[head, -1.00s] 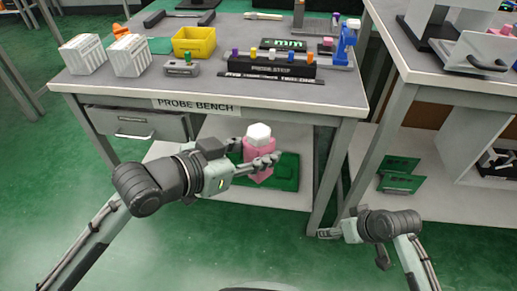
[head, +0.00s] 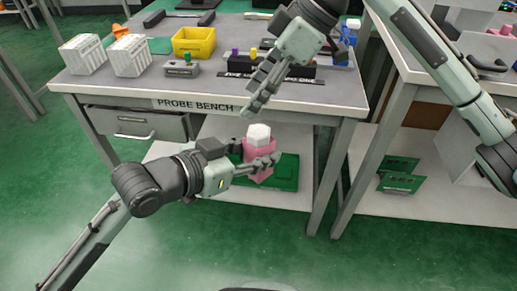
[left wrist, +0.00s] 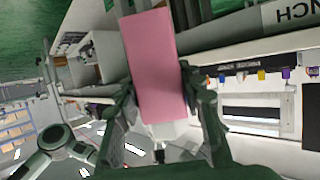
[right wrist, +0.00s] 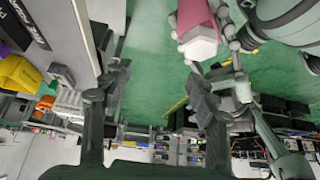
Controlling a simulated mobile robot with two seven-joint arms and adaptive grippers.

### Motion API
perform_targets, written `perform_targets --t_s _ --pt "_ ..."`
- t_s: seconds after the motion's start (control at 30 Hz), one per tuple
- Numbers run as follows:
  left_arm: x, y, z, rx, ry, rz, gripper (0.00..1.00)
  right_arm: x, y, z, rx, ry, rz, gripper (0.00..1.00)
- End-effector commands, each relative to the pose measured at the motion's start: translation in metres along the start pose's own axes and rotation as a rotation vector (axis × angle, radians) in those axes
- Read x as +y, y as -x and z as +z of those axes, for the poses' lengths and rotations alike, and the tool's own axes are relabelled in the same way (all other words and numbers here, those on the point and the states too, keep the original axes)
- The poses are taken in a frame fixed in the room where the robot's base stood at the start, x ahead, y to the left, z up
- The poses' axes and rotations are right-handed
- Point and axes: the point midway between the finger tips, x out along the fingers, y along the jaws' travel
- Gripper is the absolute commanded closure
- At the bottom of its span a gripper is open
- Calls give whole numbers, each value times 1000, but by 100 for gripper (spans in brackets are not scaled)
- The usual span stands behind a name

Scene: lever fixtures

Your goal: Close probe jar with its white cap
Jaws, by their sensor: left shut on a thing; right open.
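The pink probe jar (head: 259,152) is upright in my left gripper (head: 256,154), held in front of the bench. It also shows in the left wrist view (left wrist: 154,65) between the two fingers. The white cap (head: 259,133) is on top of the jar; I cannot tell whether it is fully seated. In the right wrist view the cap (right wrist: 201,45) is at the upper right, outside my right gripper's fingers. My right gripper (head: 257,98) is open and empty, a little above the cap, tilted down to the left. The jar's lower part is partly hidden by my left fingers.
The probe bench (head: 130,95) has a yellow bin (head: 194,41), white racks (head: 83,55) and a black probe rack (head: 300,72) on top. A green board (head: 285,178) lies on its lower shelf. Another table (head: 405,90) stands at the right.

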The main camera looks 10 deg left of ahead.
Motion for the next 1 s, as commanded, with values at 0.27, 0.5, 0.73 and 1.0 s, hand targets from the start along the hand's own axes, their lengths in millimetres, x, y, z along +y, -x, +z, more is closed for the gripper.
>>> perform_targets --t_s 0.27,0.5,0.73,1.0 --pt "0 0 0 1 0 0 100 -37 22 -20 -379 253 -54 41" --pt "0 0 0 1 0 0 100 -44 37 -14 -547 309 -65 41" --pt "0 0 -1 1 0 0 100 -45 38 -13 -564 313 -67 41" --pt "0 0 0 1 0 0 100 -45 33 -10 -562 312 -67 41"
